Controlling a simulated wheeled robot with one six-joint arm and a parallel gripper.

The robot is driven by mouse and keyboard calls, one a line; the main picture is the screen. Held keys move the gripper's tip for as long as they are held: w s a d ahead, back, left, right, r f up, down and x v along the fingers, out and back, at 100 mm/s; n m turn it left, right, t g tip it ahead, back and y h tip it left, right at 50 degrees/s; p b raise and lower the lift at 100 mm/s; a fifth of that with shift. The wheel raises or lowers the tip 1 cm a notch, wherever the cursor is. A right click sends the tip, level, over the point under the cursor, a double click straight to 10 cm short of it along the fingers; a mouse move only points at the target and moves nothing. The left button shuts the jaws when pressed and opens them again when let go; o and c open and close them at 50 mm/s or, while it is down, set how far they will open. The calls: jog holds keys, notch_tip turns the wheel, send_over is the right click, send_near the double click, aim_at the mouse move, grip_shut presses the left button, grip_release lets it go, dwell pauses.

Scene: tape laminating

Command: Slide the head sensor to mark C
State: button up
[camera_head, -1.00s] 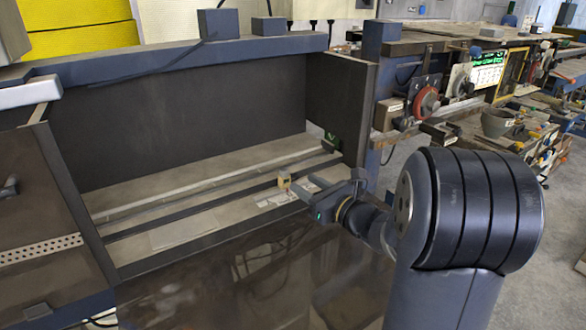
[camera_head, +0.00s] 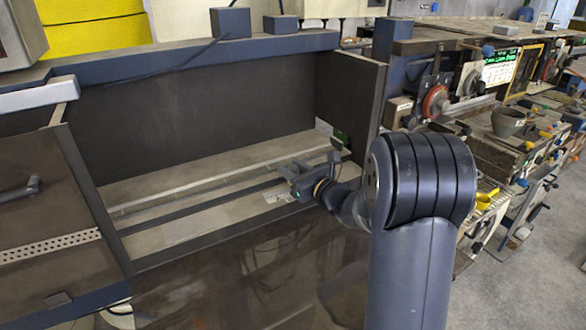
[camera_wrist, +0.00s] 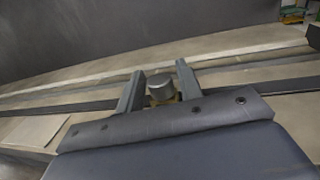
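In the wrist view, the head sensor (camera_wrist: 160,88) shows as a small grey cap over a brownish body, standing at the dark rail (camera_wrist: 60,107). My gripper (camera_wrist: 159,72) has one finger on each side of it, with a narrow gap on the left; contact on the right is unclear. In the camera_head view, my gripper (camera_head: 288,168) is over the rail (camera_head: 170,218) in the right part of the bay, and it hides the sensor. Pale label sheets (camera_head: 275,197) lie on the bay floor in front of the rail; the mark letters are unreadable.
The bay has a dark back panel (camera_head: 200,115) and a right side wall (camera_head: 350,95) close behind my gripper. A brown panel (camera_head: 40,220) with a handle stands at the left. The rail left of my gripper is clear.

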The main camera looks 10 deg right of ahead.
grip_shut()
jog(key=d, duration=0.2)
jog(key=w+d+b, duration=0.1)
jog(key=d, duration=0.1)
jog(key=w+d, duration=0.1)
jog(key=d, duration=0.1)
jog(key=shift+r, duration=0.1)
dwell(0.3)
jog(key=shift+o, duration=1.1)
grip_release()
jog(key=shift+d, duration=0.1)
jog(key=b+v, duration=0.3)
jog(key=v, duration=0.8)
